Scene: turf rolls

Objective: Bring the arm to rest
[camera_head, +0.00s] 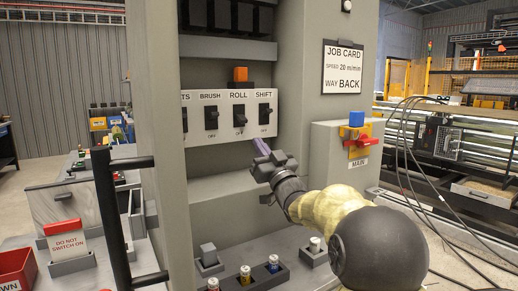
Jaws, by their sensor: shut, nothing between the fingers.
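My arm reaches in from the lower right toward a grey control cabinet (294,85). My gripper (261,146) is at the arm's end, with purple fingers that look shut and hold nothing. It is just below the switch panel (225,118), under the switch labelled SHIFT (264,113). I cannot tell whether the fingertips touch the panel. The ROLL switch (239,116) and BRUSH switch (211,117) sit to the left.
A red main switch (362,142) is on a box at right, below a job card (343,67). A black rail (112,215) stands at left near a "DO NOT SWITCH ON" sign (67,244). Cables (405,165) hang at right. Small cylinders (245,274) stand on the lower ledge.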

